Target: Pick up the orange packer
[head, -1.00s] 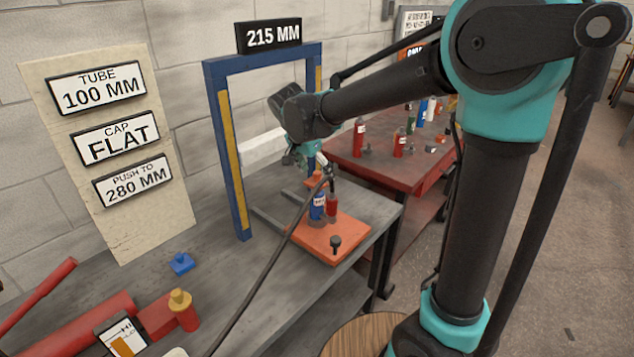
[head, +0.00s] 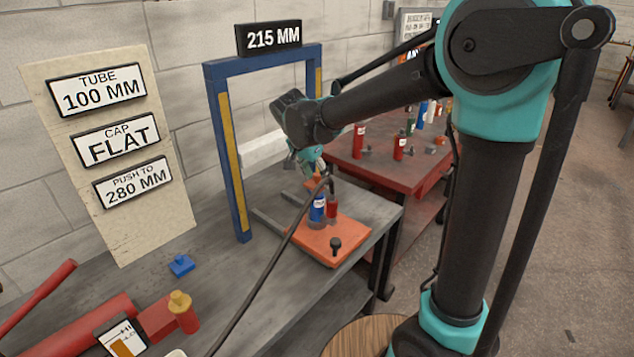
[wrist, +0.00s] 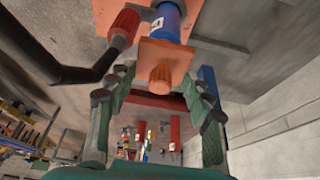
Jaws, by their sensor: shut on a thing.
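The orange packer (wrist: 162,55) is a flat square block with a ribbed knob, seen between my fingers in the wrist view. My gripper is shut on the packer; the exact finger contact is hard to see. The blue jack (head: 317,208) stands upright on the orange base plate (head: 338,245), with a red cylinder (head: 332,207) beside it.
A blue frame (head: 228,150) with a 215 MM sign (head: 273,38) stands close to my gripper. A black hose-like lever (head: 265,270) crosses in front. A red cart (head: 375,168) with bottles stands behind.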

